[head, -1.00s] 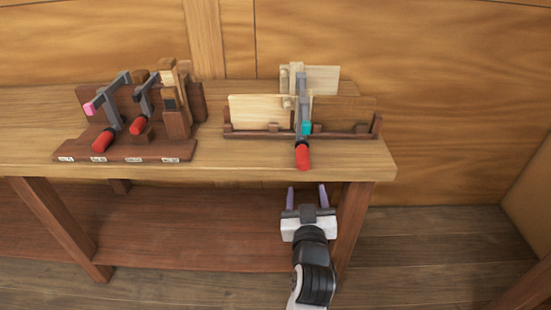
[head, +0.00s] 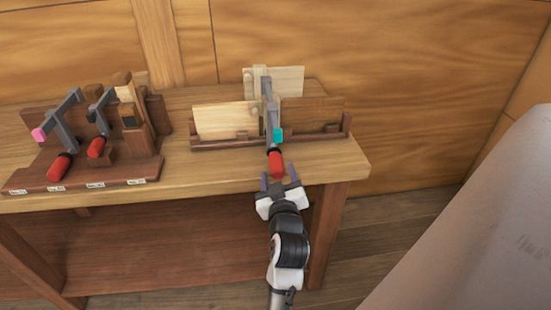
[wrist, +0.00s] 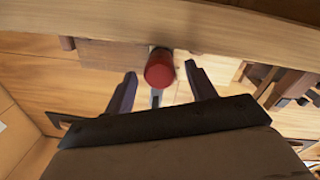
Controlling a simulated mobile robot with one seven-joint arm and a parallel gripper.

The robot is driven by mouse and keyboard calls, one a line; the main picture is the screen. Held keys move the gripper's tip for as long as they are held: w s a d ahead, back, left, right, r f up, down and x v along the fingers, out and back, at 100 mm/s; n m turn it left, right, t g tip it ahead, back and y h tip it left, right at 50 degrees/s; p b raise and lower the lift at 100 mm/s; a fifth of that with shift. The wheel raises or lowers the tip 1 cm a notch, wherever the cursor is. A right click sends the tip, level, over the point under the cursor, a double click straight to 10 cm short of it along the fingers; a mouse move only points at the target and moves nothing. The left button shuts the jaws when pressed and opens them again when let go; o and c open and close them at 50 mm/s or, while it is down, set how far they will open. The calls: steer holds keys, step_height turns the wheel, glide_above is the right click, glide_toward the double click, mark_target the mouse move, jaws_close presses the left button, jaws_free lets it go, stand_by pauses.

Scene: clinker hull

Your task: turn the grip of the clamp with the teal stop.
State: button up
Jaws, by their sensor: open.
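The clamp with the teal stop (head: 278,135) stands across the wooden fixture on the right part of the bench. Its grey bar (head: 268,95) runs front to back over the boards. Its red grip (head: 276,163) points forward near the bench's front edge. My gripper (head: 279,178) is open just in front of the grip, its purple fingers on either side of the grip's near end in the head view. In the wrist view the red grip (wrist: 159,68) shows end-on between and beyond the fingertips (wrist: 160,75). I see no contact.
A dark rack (head: 90,175) on the left holds other clamps, one with a pink stop (head: 40,134), plus wooden tools. Boards (head: 225,120) stand in the fixture. The bench's front edge (head: 200,200) lies close to my gripper. A pale grey surface (head: 480,230) fills the lower right.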

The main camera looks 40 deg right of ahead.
mark_target(276, 163)
steer(key=shift+p+x, duration=0.45)
steer(key=shift+x, duration=2.2)
steer(key=c, duration=1)
steer(key=m, duration=0.3)
steer(key=shift+y, duration=0.3)
steer(key=shift+f+m+t+y, duration=0.1)
steer(key=shift+m+t+y, duration=0.25)
steer(key=shift+m, duration=1.35)
